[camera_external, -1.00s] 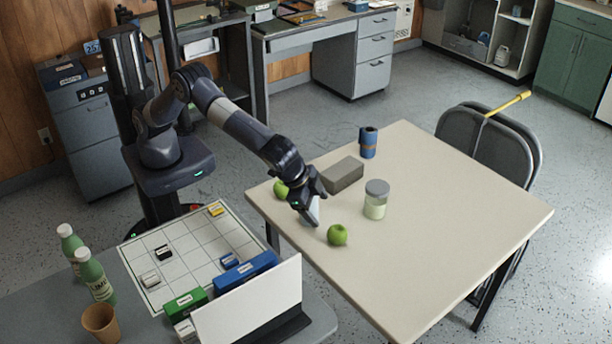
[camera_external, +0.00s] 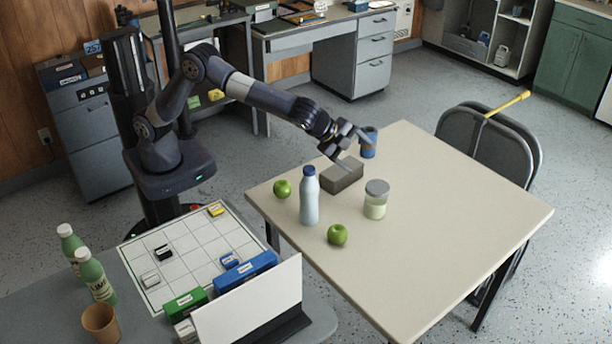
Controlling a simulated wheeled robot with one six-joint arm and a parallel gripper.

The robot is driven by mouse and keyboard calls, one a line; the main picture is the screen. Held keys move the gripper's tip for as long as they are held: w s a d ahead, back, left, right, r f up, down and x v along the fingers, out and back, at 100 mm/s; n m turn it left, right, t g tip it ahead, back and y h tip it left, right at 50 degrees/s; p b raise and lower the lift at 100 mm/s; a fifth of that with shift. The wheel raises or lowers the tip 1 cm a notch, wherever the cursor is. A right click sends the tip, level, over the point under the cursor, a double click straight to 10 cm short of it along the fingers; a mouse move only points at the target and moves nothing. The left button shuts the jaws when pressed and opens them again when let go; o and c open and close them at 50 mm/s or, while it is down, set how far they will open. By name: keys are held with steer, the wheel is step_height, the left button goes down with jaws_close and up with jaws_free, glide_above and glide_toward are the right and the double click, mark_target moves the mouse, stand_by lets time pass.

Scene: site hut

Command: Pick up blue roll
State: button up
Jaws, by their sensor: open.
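The blue roll (camera_external: 370,149) stands upright near the far left edge of the beige table, with a brown band showing around it. My gripper (camera_external: 359,153) is open and empty above the grey block, just left of the blue roll. One finger reaches across the picture in front of the roll's left upper part. I cannot tell whether it touches the roll.
The grey block (camera_external: 345,178) lies below my gripper. The right part of the table (camera_external: 470,215) is clear.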

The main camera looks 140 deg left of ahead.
steer(key=s+a+m+t+y+b, duration=0.2)
steer(key=s+a+m, duration=0.95)
steer(key=a, duration=0.25)
steer(key=s+a+m+t+b, duration=0.2)
steer(key=s+a+m, duration=0.1)
steer(key=s+m, duration=0.8)
steer(key=m, duration=0.2)
glide_toward(369, 136)
step_height(369, 136, down, 2)
steer(key=s+a, duration=0.2)
steer(key=shift+t, duration=0.4)
steer(key=shift+s+p+x, duration=0.25)
steer(key=shift+p+x, duration=1.7)
steer(key=shift+x, duration=3.15)
steer(key=shift+a+f, duration=0.1)
steer(key=shift+f, duration=0.05)
